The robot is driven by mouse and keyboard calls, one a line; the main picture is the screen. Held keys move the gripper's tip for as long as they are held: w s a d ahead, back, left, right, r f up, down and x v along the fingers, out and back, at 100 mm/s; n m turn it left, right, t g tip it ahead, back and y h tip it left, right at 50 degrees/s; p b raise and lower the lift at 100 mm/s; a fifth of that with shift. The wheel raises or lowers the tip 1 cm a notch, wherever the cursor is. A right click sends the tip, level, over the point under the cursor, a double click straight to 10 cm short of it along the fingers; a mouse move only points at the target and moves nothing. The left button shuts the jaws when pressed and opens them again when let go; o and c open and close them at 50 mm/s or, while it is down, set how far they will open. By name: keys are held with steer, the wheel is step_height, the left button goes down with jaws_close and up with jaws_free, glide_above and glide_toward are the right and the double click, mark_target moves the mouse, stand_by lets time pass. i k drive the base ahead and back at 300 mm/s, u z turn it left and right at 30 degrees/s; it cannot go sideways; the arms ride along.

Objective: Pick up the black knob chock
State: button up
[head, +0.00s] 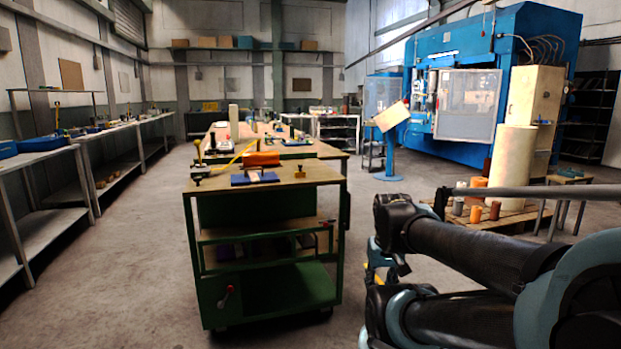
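I cannot make out the black knob chock for sure at this distance. On the top of the green cart (318,174) stand several small pieces. A small fixture with an upright rod and a yellow ball (197,144) is at its left edge. A small tan piece (300,172) sits right of the middle. My dark arm reaches in from the right, well apart from the cart top. My gripper's fingers do not show.
An orange block (261,159) and a blue plate (240,180) lie on the cart top. A longer bench stands behind it. Grey benches (40,160) line the left wall. A pallet (470,229) with rolls is at right. The floor (130,270) left of the cart is clear.

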mark_target(301, 173)
steer(key=i, duration=1)
